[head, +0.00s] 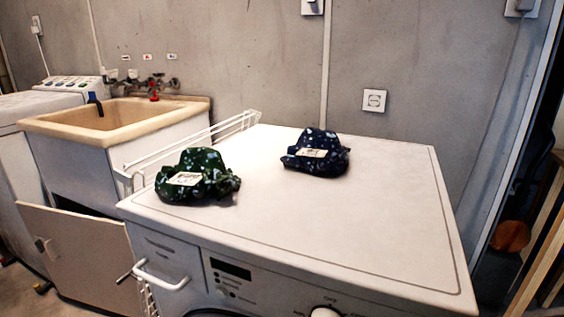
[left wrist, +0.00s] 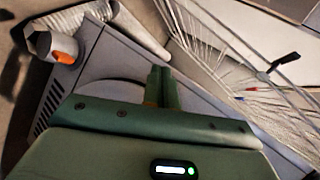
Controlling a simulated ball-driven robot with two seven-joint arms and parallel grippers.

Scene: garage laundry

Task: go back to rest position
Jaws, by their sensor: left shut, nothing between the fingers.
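My left gripper (left wrist: 160,72) shows in the left wrist view, with its two dark green fingers together and nothing between them. It is not in the head view. In the head view no gripper shows, and my right gripper is in neither view. A green patterned cloth bundle (head: 198,176) with a pale label lies on the left part of the white washing machine top (head: 385,215). A dark blue patterned bundle (head: 317,153) with a label lies farther back on the same top. Neither bundle shows in the left wrist view.
A white wire rack (head: 190,143) stands between the machine and the beige sink (head: 75,121). A wire rack (left wrist: 235,70) also fills the right of the left wrist view, close to the gripper. The right part of the machine top is clear. Wooden slats (head: 540,235) stand at far right.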

